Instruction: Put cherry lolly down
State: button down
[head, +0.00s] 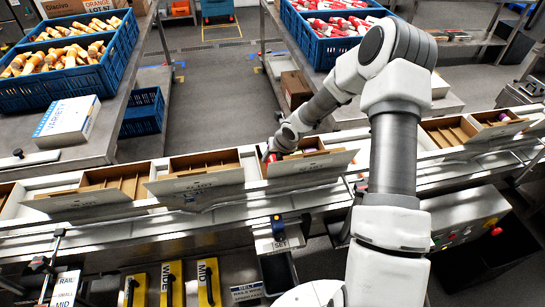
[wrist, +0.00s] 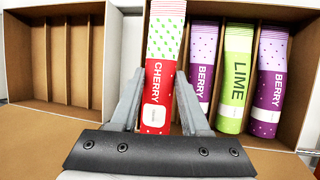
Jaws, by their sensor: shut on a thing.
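The cherry lolly (wrist: 160,75) is a red sleeve with a white top with green dots, upright in the wrist view. My gripper (wrist: 158,95) is shut on it, one finger on each side. It stands at the left end of a divided cardboard box (wrist: 300,125). To its right in that box are a purple berry lolly (wrist: 201,65), a green lime lolly (wrist: 236,80) and another berry lolly (wrist: 269,80). Whether the cherry lolly's lower end touches the box floor is hidden. In the head view my gripper (head: 272,152) is at the box (head: 318,165), small and partly hidden.
An empty divided box (wrist: 20,70) stands left of the filled one. More boxes (head: 205,168) line the conveyor (head: 110,222). Blue crates of orange lollies (head: 125,45) and red lollies (head: 310,50) stand on tables behind.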

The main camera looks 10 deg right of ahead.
jog(key=shift+c, duration=1.9)
grip_release()
jog(key=shift+r+p, duration=0.35)
jog(key=shift+r, duration=0.15)
jog(key=p+v, duration=0.2)
jog(key=v, duration=1)
jog(key=shift+r, duration=0.1)
